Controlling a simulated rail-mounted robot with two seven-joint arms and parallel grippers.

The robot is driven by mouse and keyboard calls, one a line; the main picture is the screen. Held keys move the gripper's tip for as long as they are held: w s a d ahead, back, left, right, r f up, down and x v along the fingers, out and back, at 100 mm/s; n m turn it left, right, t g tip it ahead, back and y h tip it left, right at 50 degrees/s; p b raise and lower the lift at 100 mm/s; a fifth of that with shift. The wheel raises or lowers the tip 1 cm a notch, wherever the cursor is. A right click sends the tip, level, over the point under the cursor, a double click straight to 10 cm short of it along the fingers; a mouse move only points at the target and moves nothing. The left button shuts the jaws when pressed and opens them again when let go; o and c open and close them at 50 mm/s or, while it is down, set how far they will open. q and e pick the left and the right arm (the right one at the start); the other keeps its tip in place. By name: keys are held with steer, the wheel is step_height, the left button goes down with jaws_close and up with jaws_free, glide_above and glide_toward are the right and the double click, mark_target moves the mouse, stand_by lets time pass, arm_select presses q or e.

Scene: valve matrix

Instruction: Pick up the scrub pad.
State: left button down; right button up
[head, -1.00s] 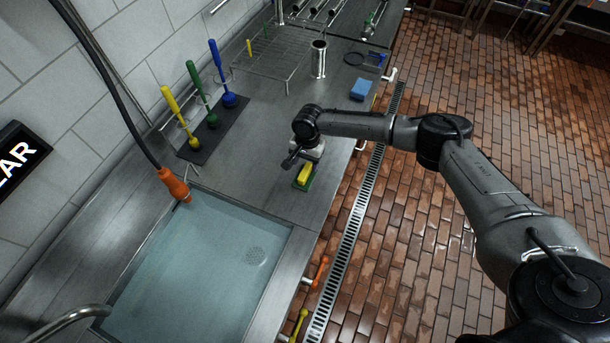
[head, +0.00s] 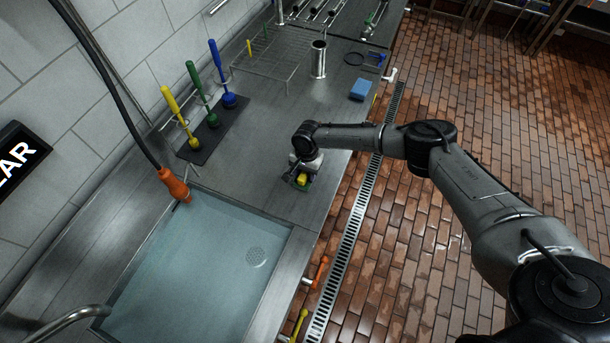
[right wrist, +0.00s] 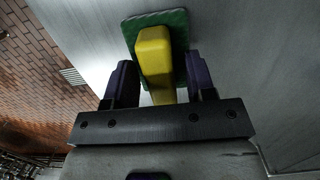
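The scrub pad (head: 302,180) lies on the steel counter near its front edge, just right of the sink. It has a green base and a raised yellow block, which also shows in the right wrist view (right wrist: 155,55). My right gripper (head: 301,174) is over it and partly hides it in the head view. In the right wrist view its two dark fingers (right wrist: 162,77) stand apart on either side of the yellow block, with a gap on each side. My left gripper is out of view.
A water-filled sink (head: 190,270) is at the lower left. Yellow, green and blue brushes stand in a rack on a dark mat (head: 200,150). A blue sponge (head: 360,89) and a metal cylinder (head: 318,60) are farther along the counter (head: 275,120), with bare counter between.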

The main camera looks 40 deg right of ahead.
steer(key=c, duration=0.8)
steer(key=shift+c, duration=0.2)
steer(key=shift+r, duration=0.1)
steer(key=shift+r, duration=0.5)
step_height(320, 180, up, 3)
steer(key=shift+f, duration=0.1)
steer(key=s+d+r, duration=0.5)
steer(key=s+r, duration=0.2)
steer(key=s, duration=0.3)
steer(key=shift+s+d+p, duration=0.15)
steer(key=shift+s+p, duration=0.05)
steer(key=shift+p, duration=0.2)
